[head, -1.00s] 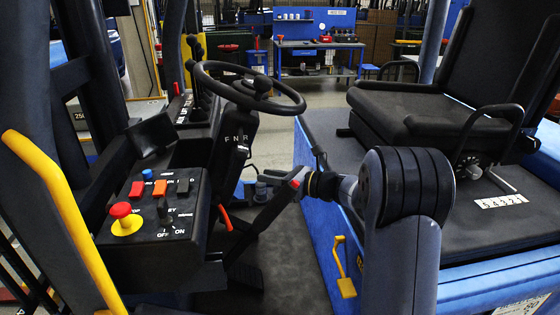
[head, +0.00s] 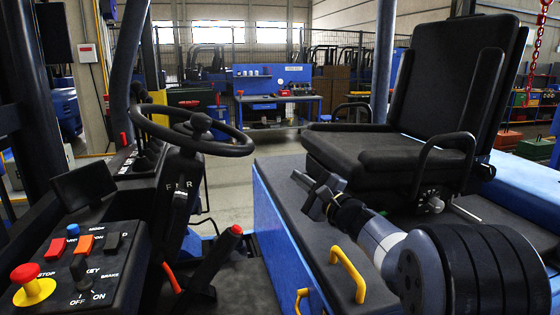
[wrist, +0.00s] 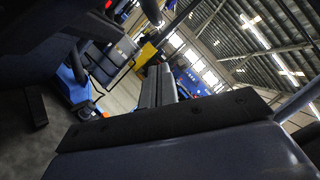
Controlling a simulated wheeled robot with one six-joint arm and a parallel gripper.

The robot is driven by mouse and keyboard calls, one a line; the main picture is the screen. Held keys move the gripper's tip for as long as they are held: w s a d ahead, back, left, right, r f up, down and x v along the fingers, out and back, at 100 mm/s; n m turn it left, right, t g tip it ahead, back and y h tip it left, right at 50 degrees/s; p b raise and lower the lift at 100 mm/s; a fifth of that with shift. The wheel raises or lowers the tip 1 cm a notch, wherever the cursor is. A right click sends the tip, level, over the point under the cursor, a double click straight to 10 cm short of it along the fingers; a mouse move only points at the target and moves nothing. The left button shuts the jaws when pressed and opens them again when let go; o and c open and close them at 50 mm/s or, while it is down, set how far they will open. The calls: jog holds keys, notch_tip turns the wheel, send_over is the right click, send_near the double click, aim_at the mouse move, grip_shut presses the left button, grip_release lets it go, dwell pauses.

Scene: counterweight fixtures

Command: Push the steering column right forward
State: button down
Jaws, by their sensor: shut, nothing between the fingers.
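The steering column (head: 178,185) is black, marked F N R, and rises at the left of the head view. The black steering wheel (head: 238,149) with a round knob sits on top of it. My gripper (head: 311,182) is to the right of the wheel and column, over the dark deck in front of the seat. It is apart from the column and touches nothing that I can see. Its fingers are together and empty; they also show in the wrist view (wrist: 157,84). I cannot make out the column clearly in the wrist view.
A red-tipped lever (head: 236,229) stands low between column and deck. A control panel (head: 85,265) with a red stop button is at the lower left. The black seat (head: 395,148) is behind my gripper. A yellow handle (head: 349,274) is on the deck.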

jog(key=s+a+r+p+x, duration=0.1)
jog(key=p+x, duration=0.4)
jog(key=x, duration=0.8)
jog(key=shift+s+a+r, duration=0.15)
jog(key=shift+s+a, duration=0.3)
